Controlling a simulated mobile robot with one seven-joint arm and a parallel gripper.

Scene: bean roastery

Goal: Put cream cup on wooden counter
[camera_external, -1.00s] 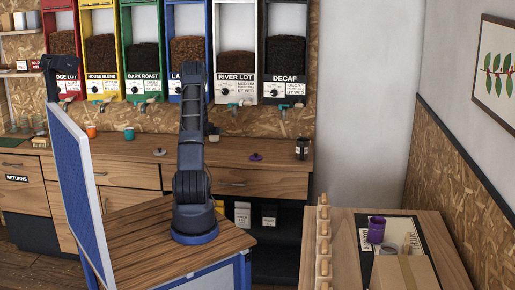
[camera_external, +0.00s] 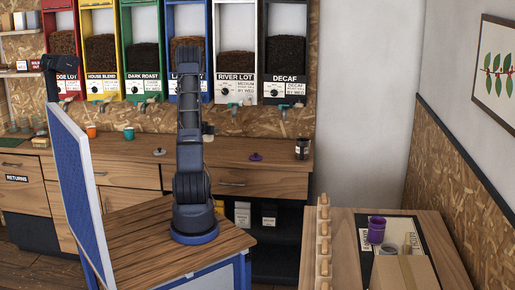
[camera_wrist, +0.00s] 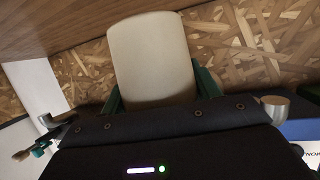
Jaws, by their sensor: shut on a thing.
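The cream cup (camera_wrist: 150,62) fills the upper middle of the wrist view, between the green fingers of my gripper (camera_wrist: 158,92). The gripper is shut on it. The wooden counter (camera_external: 222,154) runs along the back wall under the bean dispensers in the external view. My arm stands in front of it and hides most of the gripper and the cup there. A wooden surface (camera_wrist: 70,22) also shows at the top left of the wrist view. The gap between cup and counter cannot be judged.
On the counter stand an orange cup (camera_external: 91,131), a teal cup (camera_external: 129,133), a purple lid-like piece (camera_external: 256,156) and a dark jar (camera_external: 302,149). Dispenser taps (camera_external: 235,104) overhang its back. A blue panel (camera_external: 80,190) stands left of my arm.

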